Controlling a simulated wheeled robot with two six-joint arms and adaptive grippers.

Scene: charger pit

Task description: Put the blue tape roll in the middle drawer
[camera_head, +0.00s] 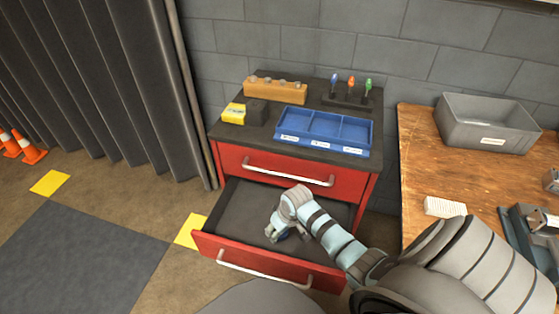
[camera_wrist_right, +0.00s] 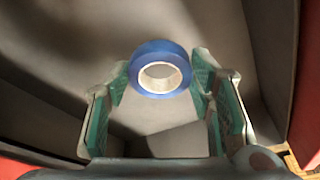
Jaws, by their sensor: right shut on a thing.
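The red cabinet (camera_head: 233,158) has its top drawer shut, and the drawer below it (camera_head: 240,200) stands pulled open with a dark grey inside. Anything lower is hidden. My right gripper (camera_head: 287,234) reaches down into this open drawer. In the right wrist view the blue tape roll (camera_wrist_right: 160,51), with a pale core, sits between the fingertips of my right gripper (camera_wrist_right: 160,72), which is shut on it. The grey drawer floor is behind the roll. I cannot tell whether the roll touches it. My left gripper is not in view.
On the cabinet top are a blue tray (camera_head: 325,127), a wooden block (camera_head: 275,90), a yellow-and-black item (camera_head: 245,112) and several screwdrivers (camera_head: 351,83) in a rack. A wooden bench (camera_head: 420,160) with a grey bin (camera_head: 488,120) stands at the right. The rest of the drawer looks empty.

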